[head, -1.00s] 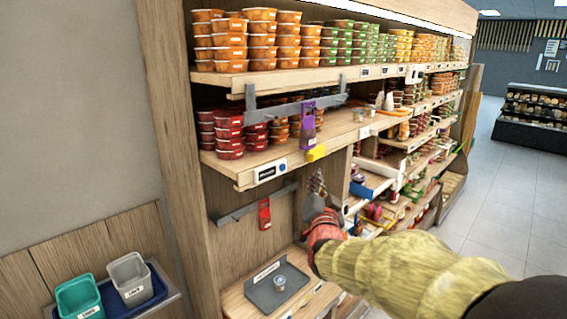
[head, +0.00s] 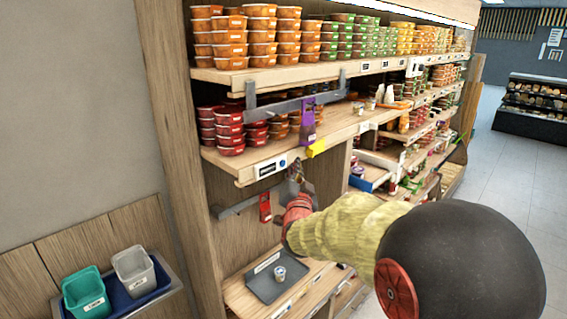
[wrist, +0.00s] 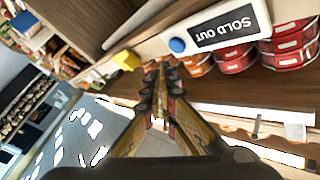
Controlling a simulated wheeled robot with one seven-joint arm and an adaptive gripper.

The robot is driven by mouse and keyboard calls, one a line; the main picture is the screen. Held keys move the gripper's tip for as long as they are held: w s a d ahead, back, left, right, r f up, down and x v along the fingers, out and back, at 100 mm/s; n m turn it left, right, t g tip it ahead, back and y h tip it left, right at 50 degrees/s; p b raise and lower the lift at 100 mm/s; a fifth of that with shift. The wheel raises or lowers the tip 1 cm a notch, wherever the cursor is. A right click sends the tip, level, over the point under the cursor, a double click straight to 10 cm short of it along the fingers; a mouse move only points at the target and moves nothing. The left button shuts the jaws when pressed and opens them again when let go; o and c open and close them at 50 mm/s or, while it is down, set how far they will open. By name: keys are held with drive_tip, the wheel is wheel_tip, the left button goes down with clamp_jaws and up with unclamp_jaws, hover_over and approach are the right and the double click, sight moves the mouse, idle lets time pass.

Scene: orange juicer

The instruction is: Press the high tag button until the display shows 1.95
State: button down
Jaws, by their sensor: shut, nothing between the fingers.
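The tag (head: 271,168) is a white unit with a dark display on the front edge of the middle shelf. Its blue button (head: 283,163) is at its right end. In the wrist view the display (wrist: 228,29) appears upside down and reads SOLD OUT, with the round blue button (wrist: 177,45) beside it. My gripper (head: 295,178) is shut and empty, just below and to the right of the tag. In the wrist view its fingertips (wrist: 162,66) point toward the shelf edge, a little below the button in the picture and apparently not touching it.
A yellow block (head: 317,148) is on the shelf edge right of the tag. A purple tag (head: 308,122) hangs from a rail above, and a red one (head: 265,208) hangs below. Red tubs (head: 229,132) stand behind the tag. A grey tray (head: 277,283) is lower down.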

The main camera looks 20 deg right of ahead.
drive_tip(key=shift+w+a+f, duration=0.15)
drive_tip(key=shift+w+a, duration=0.1)
drive_tip(key=shift+w, duration=0.35)
drive_tip(key=shift+w+a+b, duration=0.3)
drive_tip(key=shift+w+b, duration=0.5)
drive_tip(key=shift+b, duration=0.15)
idle(1.7)
drive_tip(key=shift+s, duration=0.1)
drive_tip(key=shift+s+d+b, duration=0.3)
drive_tip(key=shift+s+b, duration=0.45)
drive_tip(key=shift+b, duration=0.05)
drive_tip(key=shift+s+d+b, duration=0.3)
drive_tip(key=shift+s+b, duration=0.3)
drive_tip(key=shift+s, duration=0.2)
drive_tip(key=shift+s+d+b, duration=0.25)
drive_tip(key=shift+s+b, duration=0.3)
drive_tip(key=shift+s, duration=0.2)
drive_tip(key=shift+s+d+b, duration=0.3)
drive_tip(key=shift+s+b, duration=0.3)
drive_tip(key=shift+s, duration=0.2)
